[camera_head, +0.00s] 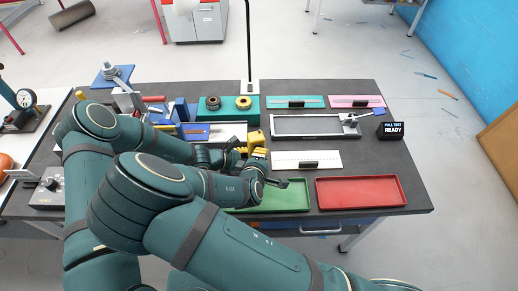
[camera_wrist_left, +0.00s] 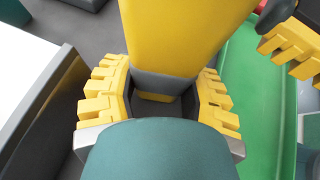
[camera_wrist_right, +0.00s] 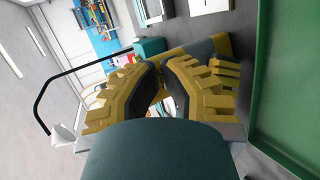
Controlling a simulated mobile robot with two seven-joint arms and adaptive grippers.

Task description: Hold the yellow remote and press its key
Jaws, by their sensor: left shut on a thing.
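The yellow remote (camera_head: 256,137) is above the middle of the table, partly hidden by my grippers in the head view. In the left wrist view the remote (camera_wrist_left: 180,35) shows as a broad yellow body with a grey band, between the yellow fingers of my left gripper (camera_wrist_left: 157,95), which is shut on it. In the right wrist view my right gripper (camera_wrist_right: 162,65) has its fingertips nearly together, just in front of the remote (camera_wrist_right: 200,48). I cannot tell whether they touch it. I cannot make out the key.
A green tray (camera_head: 290,205) lies below the grippers, with a red tray (camera_head: 360,192) to its right. A white board (camera_head: 306,160) and a grey frame (camera_head: 312,116) lie to the right. A teal block with two rings (camera_head: 228,113) stands behind. A small "READY" display (camera_head: 391,130) stands at the right.

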